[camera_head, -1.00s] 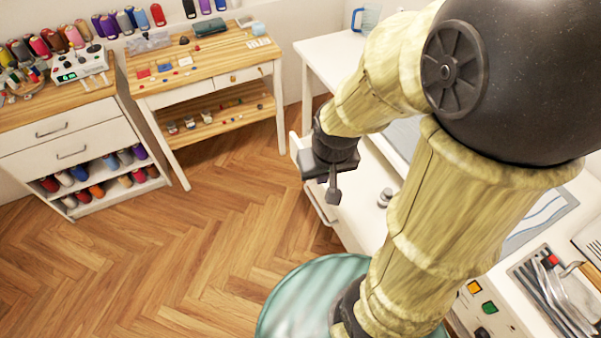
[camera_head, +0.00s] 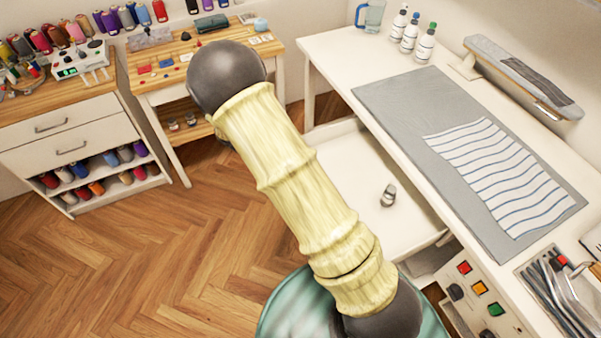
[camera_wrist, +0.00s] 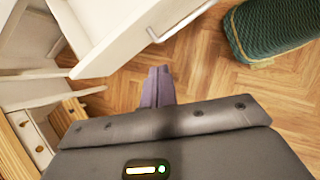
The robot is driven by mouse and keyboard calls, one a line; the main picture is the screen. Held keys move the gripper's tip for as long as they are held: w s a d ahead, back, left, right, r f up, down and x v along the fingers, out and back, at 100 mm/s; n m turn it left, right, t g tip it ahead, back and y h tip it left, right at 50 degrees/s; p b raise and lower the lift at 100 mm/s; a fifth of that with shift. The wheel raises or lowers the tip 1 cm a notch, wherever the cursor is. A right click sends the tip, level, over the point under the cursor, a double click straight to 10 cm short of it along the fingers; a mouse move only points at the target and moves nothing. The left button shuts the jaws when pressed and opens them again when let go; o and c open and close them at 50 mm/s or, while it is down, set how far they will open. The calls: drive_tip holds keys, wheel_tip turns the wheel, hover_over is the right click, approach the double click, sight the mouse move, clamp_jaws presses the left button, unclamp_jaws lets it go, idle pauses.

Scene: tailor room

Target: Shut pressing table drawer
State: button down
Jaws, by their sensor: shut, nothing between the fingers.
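The pressing table (camera_head: 333,52) is white, with a grey mat on top, at the right of the head view. Its white drawer (camera_head: 345,160) stands pulled out to the left below the tabletop, and a small metallic item (camera_head: 388,195) lies inside. In the wrist view the drawer's front (camera_wrist: 135,35) and its handle (camera_wrist: 172,28) show at the top. My gripper (camera_wrist: 158,88) is shut and empty, over the floor just below the drawer front in that view, with no clear contact. In the head view my arm hides the gripper and part of the drawer front.
A control panel with coloured buttons (camera_head: 480,288) is below the tabletop, near the drawer. A striped cloth (camera_head: 500,175) lies on the mat. A wooden worktable (camera_head: 165,72) and a white cabinet (camera_head: 60,135) stand at the left. The parquet floor (camera_head: 190,260) between is clear.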

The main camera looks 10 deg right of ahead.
drive_tip(key=w+a+f+n+t+h, duration=0.1)
drive_tip(key=w+a+f+n+h, duration=0.1)
drive_tip(key=w+a+f+n, duration=0.1)
wheel_tip(320, 180, down, 2)
drive_tip(key=shift+w+a+f+n+t+h, duration=0.15)
drive_tip(key=shift+a+f+n+t+h, duration=0.15)
drive_tip(key=shift+n, duration=0.6)
drive_tip(key=d+r+p+x, duration=0.2)
drive_tip(key=p+x, duration=0.1)
drive_tip(key=x, duration=0.9)
drive_tip(key=shift+w+d+f, duration=0.25)
drive_tip(key=shift+d, duration=0.05)
drive_tip(key=shift+d, duration=0.1)
